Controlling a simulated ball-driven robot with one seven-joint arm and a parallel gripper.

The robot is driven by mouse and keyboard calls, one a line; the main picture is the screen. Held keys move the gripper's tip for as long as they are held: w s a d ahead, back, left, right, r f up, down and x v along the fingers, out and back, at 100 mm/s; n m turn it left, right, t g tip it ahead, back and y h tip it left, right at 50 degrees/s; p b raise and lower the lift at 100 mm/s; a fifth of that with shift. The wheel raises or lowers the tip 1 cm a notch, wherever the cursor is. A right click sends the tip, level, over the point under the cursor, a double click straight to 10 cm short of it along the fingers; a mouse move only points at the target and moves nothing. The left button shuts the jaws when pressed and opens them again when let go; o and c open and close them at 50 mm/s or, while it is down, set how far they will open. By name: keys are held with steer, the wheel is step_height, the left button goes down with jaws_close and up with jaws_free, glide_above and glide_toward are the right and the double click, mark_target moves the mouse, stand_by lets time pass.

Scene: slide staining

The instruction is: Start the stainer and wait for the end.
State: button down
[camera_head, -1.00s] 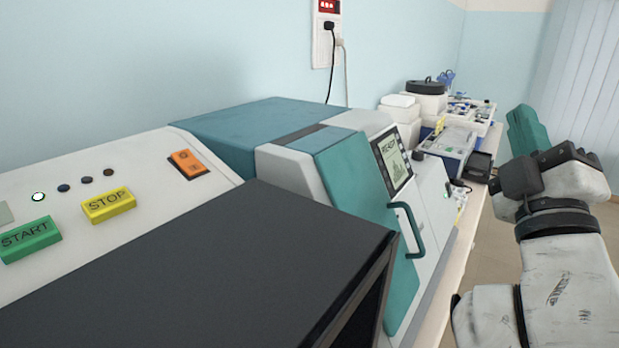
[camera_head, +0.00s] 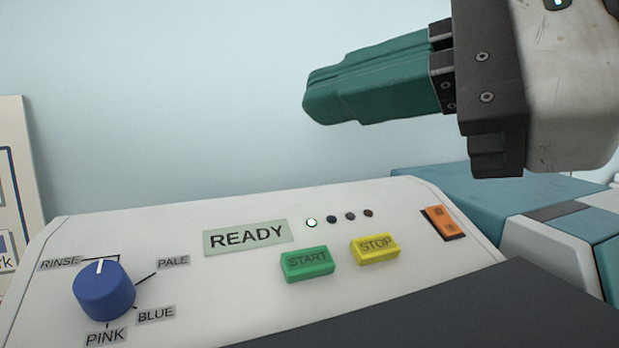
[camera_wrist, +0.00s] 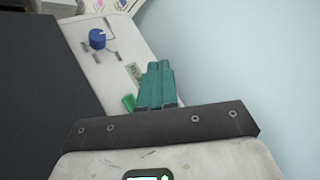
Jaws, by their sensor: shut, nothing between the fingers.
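The stainer's sloping white panel (camera_head: 165,240) fills the lower part of the head view. Its display (camera_head: 248,238) reads READY, and the leftmost of several small lamps (camera_head: 312,222) is lit. The green START button (camera_head: 307,264) sits left of the yellow STOP button (camera_head: 375,249). The blue knob (camera_head: 104,290) has its white mark pointing up, near RINSE. My gripper (camera_head: 308,103) is shut and empty, its green fingers pointing left above the panel, clear of the buttons. In the wrist view the fingers (camera_wrist: 157,68) partly cover the START button (camera_wrist: 128,103) and the display; STOP is hidden.
An orange rocker switch (camera_head: 443,222) is at the panel's right end. A dark surface (camera_head: 430,315) lies in front of the panel. A teal and white machine (camera_head: 550,225) stands to the right. A board with blue signs (camera_head: 12,190) is at the far left.

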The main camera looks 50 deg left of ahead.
steer(key=f+h, duration=0.1)
steer(key=f+t, duration=0.1)
steer(key=f+n+h, duration=0.1)
steer(key=shift+w+a+t+h, duration=0.3)
steer(key=shift+w+a, duration=0.1)
steer(key=b, duration=0.4)
glide_above(308, 263)
steer(key=d, duration=0.3)
steer(key=f, duration=0.6)
steer(key=shift+s+a+f, duration=0.1)
steer(key=shift+s+f, duration=0.1)
steer(key=shift+f, duration=0.2)
steer(key=shift+w+a+f, duration=0.1)
steer(key=shift+a+f, duration=0.25)
steer(key=shift+f, duration=0.3)
steer(key=shift+b, duration=0.3)
steer(key=shift+a+f+b, duration=0.1)
steer(key=shift+f+b, duration=0.2)
steer(key=shift+f, duration=0.1)
